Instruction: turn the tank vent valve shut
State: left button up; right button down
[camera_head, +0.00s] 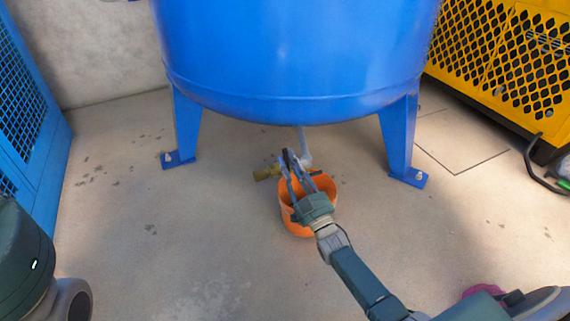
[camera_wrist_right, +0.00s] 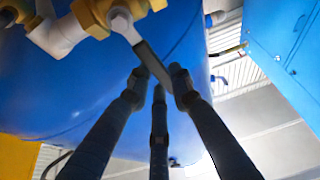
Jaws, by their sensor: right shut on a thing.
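The blue tank (camera_head: 290,60) stands on blue legs. Under its bottom a pale pipe (camera_head: 304,145) comes down to a brass valve (camera_head: 266,173). My right gripper (camera_head: 291,162) reaches up to the valve from the front and right. In the right wrist view the brass valve body (camera_wrist_right: 92,14) has a flat grey lever (camera_wrist_right: 148,58) slanting down from it. The fingers of my right gripper (camera_wrist_right: 159,82) are shut on the lever's lower end. The fingers hide part of the valve in the head view. My left gripper is not in view.
An orange bucket (camera_head: 287,220) stands on the floor beneath the valve and behind my right gripper. Tank legs (camera_head: 187,125) flank the space. A blue mesh panel (camera_head: 25,110) is at left and a yellow perforated cabinet (camera_head: 510,60) at right. The front floor is mostly clear.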

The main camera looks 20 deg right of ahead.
jog(key=shift+d+f+m+h, duration=0.1)
jog(key=shift+d+m+h, duration=0.4)
jog(key=shift+m, duration=0.5)
jog(key=shift+d, duration=0.1)
jog(key=c, duration=1.5)
grip_release()
jog(key=v, duration=1.2)
